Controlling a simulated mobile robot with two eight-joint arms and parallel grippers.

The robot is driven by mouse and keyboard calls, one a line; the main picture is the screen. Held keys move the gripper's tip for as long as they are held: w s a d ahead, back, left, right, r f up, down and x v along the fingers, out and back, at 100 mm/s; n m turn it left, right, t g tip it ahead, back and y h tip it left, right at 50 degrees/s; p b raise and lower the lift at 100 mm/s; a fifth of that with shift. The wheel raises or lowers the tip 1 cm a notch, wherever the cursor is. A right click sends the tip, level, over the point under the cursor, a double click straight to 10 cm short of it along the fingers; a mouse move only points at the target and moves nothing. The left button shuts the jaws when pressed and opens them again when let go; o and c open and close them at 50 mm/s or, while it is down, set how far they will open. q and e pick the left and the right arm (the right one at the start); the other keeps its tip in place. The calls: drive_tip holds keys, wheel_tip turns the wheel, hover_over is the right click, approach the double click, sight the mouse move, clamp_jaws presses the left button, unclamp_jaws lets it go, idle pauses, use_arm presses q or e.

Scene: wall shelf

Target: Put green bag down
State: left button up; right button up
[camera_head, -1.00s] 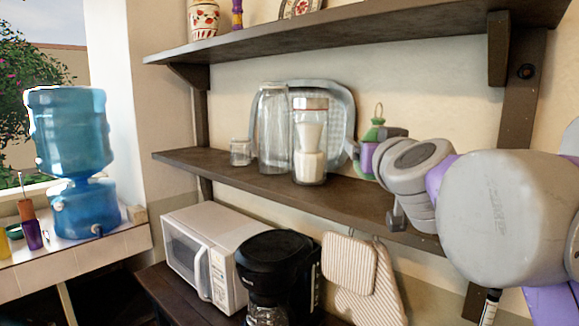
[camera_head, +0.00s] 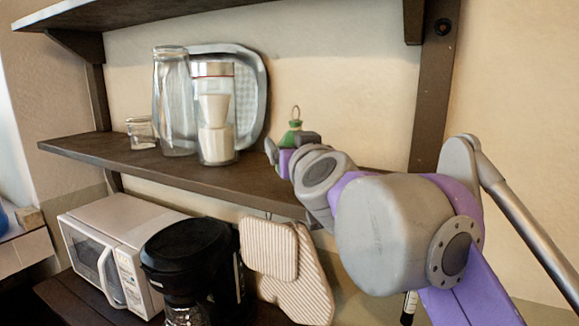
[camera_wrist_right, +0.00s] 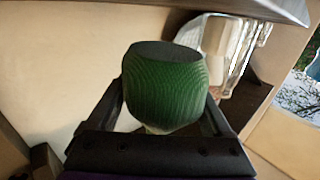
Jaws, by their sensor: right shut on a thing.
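The green bag (camera_head: 291,134) is small in the head view, with a ring-like loop on top. My right gripper (camera_head: 288,147) is shut on it, in front of the wall at the middle shelf (camera_head: 210,178). Whether the bag's underside touches the shelf is hidden by my gripper and wrist. In the right wrist view the green bag (camera_wrist_right: 166,88) fills the space between the two dark fingers of the right gripper (camera_wrist_right: 166,105); its ridged green side and dark flat end show. My left gripper is not in view.
On the middle shelf, left of the bag, stand a clear glass jar (camera_head: 174,105), a white-filled container (camera_head: 215,125), a small glass (camera_head: 140,132) and a grey tray (camera_head: 252,85) leaning behind. Below are a microwave (camera_head: 115,235), a black coffee maker (camera_head: 187,250) and hanging striped oven mitts (camera_head: 300,285).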

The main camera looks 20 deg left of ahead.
wheel_tip(320, 180, down, 3)
drive_tip(key=shift+r, duration=0.1)
drive_tip(key=shift+f, duration=0.3)
drive_tip(key=o, duration=1.3)
drive_tip(key=shift+r, duration=0.1)
